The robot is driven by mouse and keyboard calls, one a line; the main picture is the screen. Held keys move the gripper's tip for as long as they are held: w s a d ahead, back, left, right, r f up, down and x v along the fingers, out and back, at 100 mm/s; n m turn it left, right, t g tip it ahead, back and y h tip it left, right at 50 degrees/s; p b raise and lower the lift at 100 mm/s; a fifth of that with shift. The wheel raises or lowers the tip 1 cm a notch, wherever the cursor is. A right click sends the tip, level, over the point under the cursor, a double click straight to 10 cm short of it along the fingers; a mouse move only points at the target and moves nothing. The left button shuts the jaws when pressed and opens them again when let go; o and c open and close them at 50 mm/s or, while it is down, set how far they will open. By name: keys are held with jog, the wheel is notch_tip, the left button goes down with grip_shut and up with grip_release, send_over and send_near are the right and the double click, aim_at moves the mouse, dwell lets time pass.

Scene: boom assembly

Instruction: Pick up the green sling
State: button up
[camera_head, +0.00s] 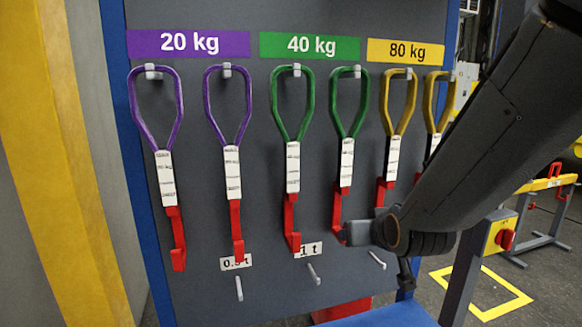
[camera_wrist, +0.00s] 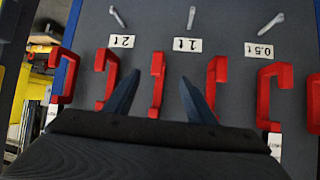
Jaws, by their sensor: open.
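Two green slings hang on pegs under the green "40 kg" label (camera_head: 310,47) in the head view. The left green sling (camera_head: 275,100) and right green sling (camera_head: 335,105) each have a white tag and a red hook at the bottom. My gripper (camera_wrist: 160,96) is open in the wrist view, its two dark fingers spread apart. A red hook (camera_wrist: 157,72) shows between the fingers, apparently the right green sling's; I cannot tell how far off it is. Another red hook (camera_wrist: 220,72) is just right of the right finger. The green loops are not in the wrist view.
Purple slings (camera_head: 208,105) hang left and yellow slings (camera_head: 386,105) right on the dark board (camera_head: 190,290). Bare pegs (camera_head: 313,273) stick out lower down.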

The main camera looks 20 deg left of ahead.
aim_at(293, 148)
jog(key=a+r+t+y+p, duration=0.1)
jog(key=a+r, duration=0.4)
jog(key=r, duration=0.1)
jog(key=w+a+r+n+t+y+p, duration=0.1)
jog(key=a+r+t+y+p, duration=0.1)
jog(key=a+r, duration=0.3)
jog(key=a+r+n+t+y+p, duration=0.1)
jog(key=a+r+y, duration=0.1)
jog(key=a+r, duration=0.3)
jog(key=shift+w+a+r+t, duration=0.15)
jog(key=shift+r+t, duration=0.05)
jog(key=shift+r, duration=0.2)
jog(key=shift+w+a+r+t, duration=0.1)
jog(key=shift+r+t, duration=0.1)
jog(key=shift+r, duration=0.2)
jog(key=p+x, duration=0.3)
jog(key=shift+w+r, duration=0.25)
jog(key=shift+w, duration=0.1)
jog(key=shift+w+a+f, duration=0.1)
jog(key=shift+w+a, duration=0.25)
jog(key=shift+w, duration=0.3)
grip_shut()
